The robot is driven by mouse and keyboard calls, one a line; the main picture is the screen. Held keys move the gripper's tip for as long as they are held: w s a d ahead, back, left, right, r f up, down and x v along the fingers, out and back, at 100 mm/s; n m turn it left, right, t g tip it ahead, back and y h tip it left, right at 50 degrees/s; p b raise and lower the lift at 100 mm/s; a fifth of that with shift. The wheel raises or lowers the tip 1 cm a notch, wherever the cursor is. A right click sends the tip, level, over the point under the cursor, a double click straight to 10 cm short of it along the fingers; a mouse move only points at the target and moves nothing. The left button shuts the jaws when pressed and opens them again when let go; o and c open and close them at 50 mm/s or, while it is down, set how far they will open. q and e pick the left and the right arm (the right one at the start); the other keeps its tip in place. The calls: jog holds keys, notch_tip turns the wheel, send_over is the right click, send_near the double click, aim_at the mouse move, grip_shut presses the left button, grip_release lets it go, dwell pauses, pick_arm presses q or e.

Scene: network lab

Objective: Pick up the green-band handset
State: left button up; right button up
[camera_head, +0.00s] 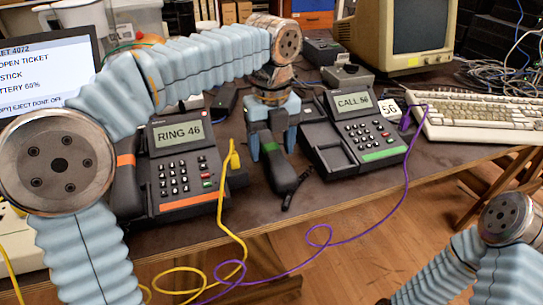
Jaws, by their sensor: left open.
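The green-band handset (281,174) is dark, with a green band near its middle. It lies between the two desk phones, near the table's front edge. My left gripper (273,150) points down over it, open, with one light-blue finger on each side of the handset. The gripper hides its far end, and I cannot tell whether the fingers touch it. The phone with a green stripe (355,134) stands to the right, its screen reading "CALL 56" and its cradle empty. My right forearm shows at the lower right; its gripper is out of view.
An orange-striped phone (183,165) reading "RING 46" has its orange-band handset (126,185) on its left side. A yellow cable (221,198) and a purple cable (406,170) hang over the front edge. A keyboard (480,117) and monitor (403,32) stand right.

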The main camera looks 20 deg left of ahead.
pick_arm(q)
jog(key=shift+f, duration=0.45)
jog(key=shift+c, duration=0.5)
